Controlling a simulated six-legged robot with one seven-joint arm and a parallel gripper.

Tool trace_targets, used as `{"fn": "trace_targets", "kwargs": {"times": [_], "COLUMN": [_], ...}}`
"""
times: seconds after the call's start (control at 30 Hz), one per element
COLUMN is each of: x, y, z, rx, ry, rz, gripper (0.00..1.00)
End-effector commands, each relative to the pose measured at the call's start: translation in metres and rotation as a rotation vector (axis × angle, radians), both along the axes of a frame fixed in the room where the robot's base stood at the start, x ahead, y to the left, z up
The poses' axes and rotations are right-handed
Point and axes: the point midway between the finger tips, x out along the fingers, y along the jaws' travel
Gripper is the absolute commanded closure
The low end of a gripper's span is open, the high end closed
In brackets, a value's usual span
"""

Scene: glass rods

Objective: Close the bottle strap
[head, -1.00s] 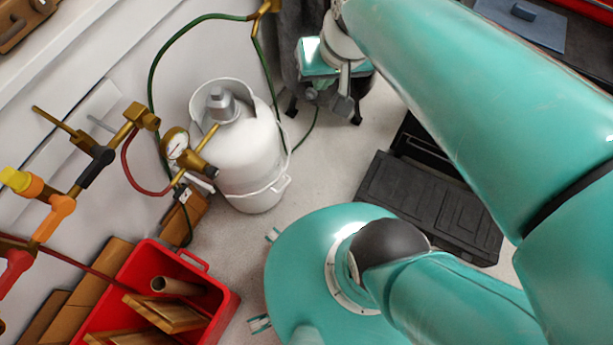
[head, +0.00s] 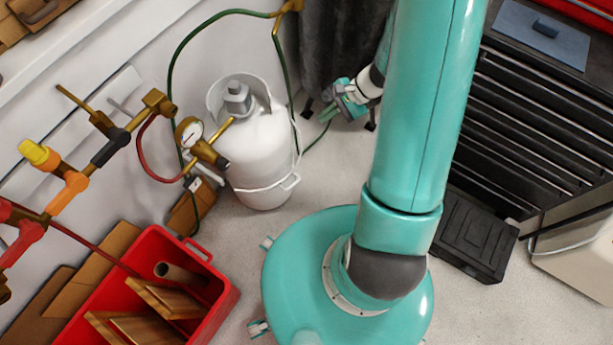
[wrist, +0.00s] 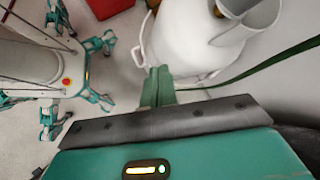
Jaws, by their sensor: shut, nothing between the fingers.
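The bottle (head: 262,150) is a white gas cylinder standing upright on the floor by the wall. A thin white strap (head: 264,187) runs around its lower part, with a loop-like end (head: 291,181) sticking out at the right. I cannot tell whether the strap is fastened. In the wrist view the bottle (wrist: 185,40) is at the top, with a strap part (wrist: 140,50) along its left side. My gripper (head: 327,114) is to the right of the bottle, apart from it, shut and empty. Its fingers (wrist: 157,85) point towards the bottle in the wrist view.
A green hose (head: 172,75) loops from the wall to behind the bottle. A gauge with brass fittings (head: 190,132) is left of the bottle. A red crate (head: 222,300) stands front left, a black drawer cabinet (head: 530,120) at right.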

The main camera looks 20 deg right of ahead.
Motion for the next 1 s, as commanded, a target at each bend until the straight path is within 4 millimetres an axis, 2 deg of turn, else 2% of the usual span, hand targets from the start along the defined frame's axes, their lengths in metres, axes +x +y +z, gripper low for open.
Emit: {"fn": "trace_targets", "kwargs": {"times": [0.03, 0.1, 0.27, 0.4, 0.5, 0.6, 0.73, 0.87, 1.0], "x": [-0.004, -0.008, -0.025, -0.048, -0.064, -0.077, -0.085, -0.082, -0.074], "y": [-0.007, -0.014, -0.027, -0.033, -0.032, -0.031, -0.029, -0.023, -0.008], "z": [-0.026, -0.056, -0.126, -0.187, -0.224, -0.248, -0.264, -0.271, -0.284], "rx": [0.036, 0.079, 0.170, 0.239, 0.277, 0.301, 0.316, 0.317, 0.315], "ry": [0.036, 0.074, 0.161, 0.237, 0.282, 0.314, 0.333, 0.334, 0.335], "rz": [-0.060, -0.140, -0.326, -0.489, -0.586, -0.653, -0.696, -0.699, -0.697], "gripper": [1.00, 1.00, 1.00, 1.00, 1.00, 1.00, 1.00, 1.00, 1.00]}}
